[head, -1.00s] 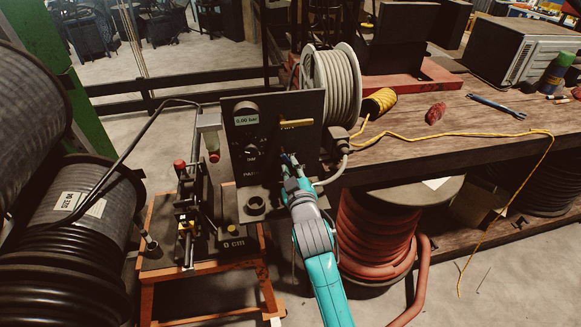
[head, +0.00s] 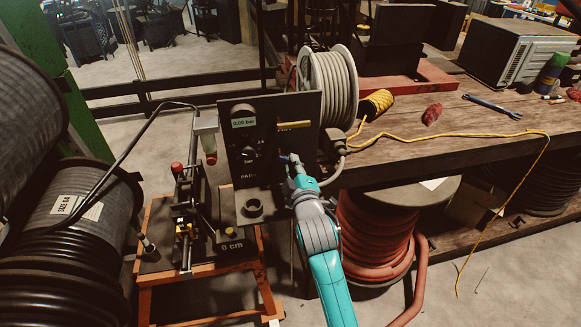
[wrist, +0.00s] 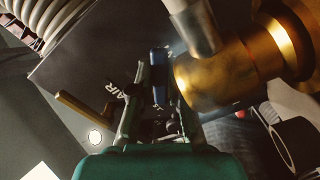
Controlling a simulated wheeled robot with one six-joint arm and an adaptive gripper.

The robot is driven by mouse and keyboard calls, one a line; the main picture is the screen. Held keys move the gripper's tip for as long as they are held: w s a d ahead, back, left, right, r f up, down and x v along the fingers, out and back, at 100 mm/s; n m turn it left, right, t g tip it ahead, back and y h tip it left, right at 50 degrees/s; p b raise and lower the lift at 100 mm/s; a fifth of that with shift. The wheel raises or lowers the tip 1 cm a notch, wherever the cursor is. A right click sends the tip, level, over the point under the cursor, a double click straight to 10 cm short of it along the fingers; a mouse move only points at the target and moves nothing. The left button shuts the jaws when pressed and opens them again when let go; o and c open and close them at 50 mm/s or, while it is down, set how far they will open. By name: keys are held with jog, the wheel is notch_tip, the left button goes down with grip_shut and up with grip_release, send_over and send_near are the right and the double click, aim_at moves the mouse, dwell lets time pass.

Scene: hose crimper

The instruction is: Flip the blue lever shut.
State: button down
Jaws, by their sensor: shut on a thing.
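The blue lever (wrist: 158,66) is between my gripper's fingertips (wrist: 148,88) in the wrist view, close beside a large brass fitting (wrist: 230,75). My gripper (head: 293,162) is shut on it at the front of the dark control panel (head: 240,165). In the head view only a small blue part of the lever (head: 284,157) shows at the fingertips; the rest is hidden by my gripper. A yellow lever (head: 294,123) sits higher on the same panel, near the word AIR, and lies to the left in the wrist view (wrist: 82,115).
A gauge reading 0.00 bar (head: 243,123) is on the panel. A grey cable (head: 334,170) and a red hose reel (head: 372,230) are close right of my arm. The workbench (head: 440,150) stands right. Black hose reels (head: 70,250) fill the left.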

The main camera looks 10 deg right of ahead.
jog(key=n, duration=0.1)
jog(key=r+n, duration=0.1)
jog(key=n, duration=0.1)
jog(key=shift+d+n, duration=0.2)
jog(key=shift+n, duration=0.1)
jog(key=shift+r+n, duration=0.3)
jog(key=shift+n, duration=1)
jog(key=c, duration=1.1)
grip_release()
jog(key=shift+s, duration=0.15)
jog(key=s, duration=1.1)
jog(key=shift+s, duration=0.4)
